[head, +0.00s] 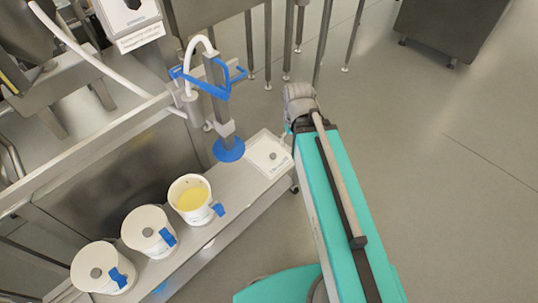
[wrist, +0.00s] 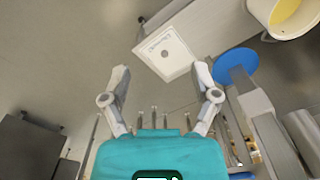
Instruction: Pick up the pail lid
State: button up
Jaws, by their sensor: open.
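A white square piece (head: 256,140) lies flat on the right end of the steel shelf in the head view, with a grey round spot in its middle and small print along one edge. It also shows in the wrist view (wrist: 176,68). I cannot tell whether it is the pail lid itself or a tray with the lid on it. My gripper (wrist: 160,76) is open and empty in the wrist view, its fingers apart on either side of the white piece's near end. No contact shows. In the head view my arm hides most of the gripper.
An open pail with yellow cream (head: 190,195) stands on the shelf (head: 232,196). Two pails with white lids, a middle one (head: 146,230) and a left one (head: 100,270), stand beside it. A blue disc (head: 229,150) under a steel post is close to the white piece.

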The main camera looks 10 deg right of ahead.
jog(key=w+f+n+b, duration=1.1)
jog(key=w+f+b, duration=0.4)
jog(key=f+b, duration=0.25)
jog(key=n+b, duration=1)
jog(key=b, duration=0.6)
send_over(273, 155)
notch_tip(273, 155, down, 16)
jog(key=shift+w+d+f+n, duration=0.1)
jog(key=shift+w+f+n, duration=0.15)
jog(key=shift+n, duration=0.25)
jog(key=shift+s, duration=0.1)
jog(key=shift+f, duration=0.1)
notch_tip(273, 155, down, 8)
jog(key=b, duration=0.8)
jog(key=shift+f+b, duration=0.2)
jog(key=shift+b, duration=0.2)
jog(key=shift+s+a+f+b, duration=0.1)
jog(key=shift+f+b, duration=1.2)
jog(key=shift+a+f+b, duration=0.1)
jog(key=shift+f+b, duration=1.2)
